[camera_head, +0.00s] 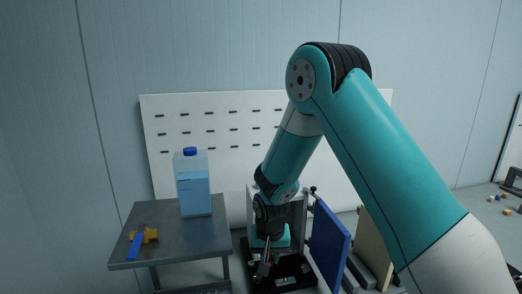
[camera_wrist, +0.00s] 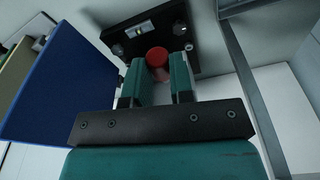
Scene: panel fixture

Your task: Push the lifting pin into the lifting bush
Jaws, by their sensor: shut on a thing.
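In the wrist view my gripper (camera_wrist: 158,76) has its two teal fingers on either side of a red cylinder (camera_wrist: 157,57), which I take to be the lifting pin's head, and is shut on it. The red cylinder stands in front of a black plate (camera_wrist: 120,48) with bolt holes and a small silver fitting (camera_wrist: 139,30). The lifting bush cannot be made out, and the pin's lower end is hidden. In the head view the arm reaches down to the fixture and its wrist covers most of the grip.
A blue panel (camera_head: 328,245) stands right of the fixture; it also shows at the left of the wrist view (camera_wrist: 60,85). A grey table (camera_head: 190,240) at left holds a blue jug (camera_head: 194,190) and a blue-and-yellow tool (camera_head: 141,240). A white slotted board (camera_head: 215,115) is behind.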

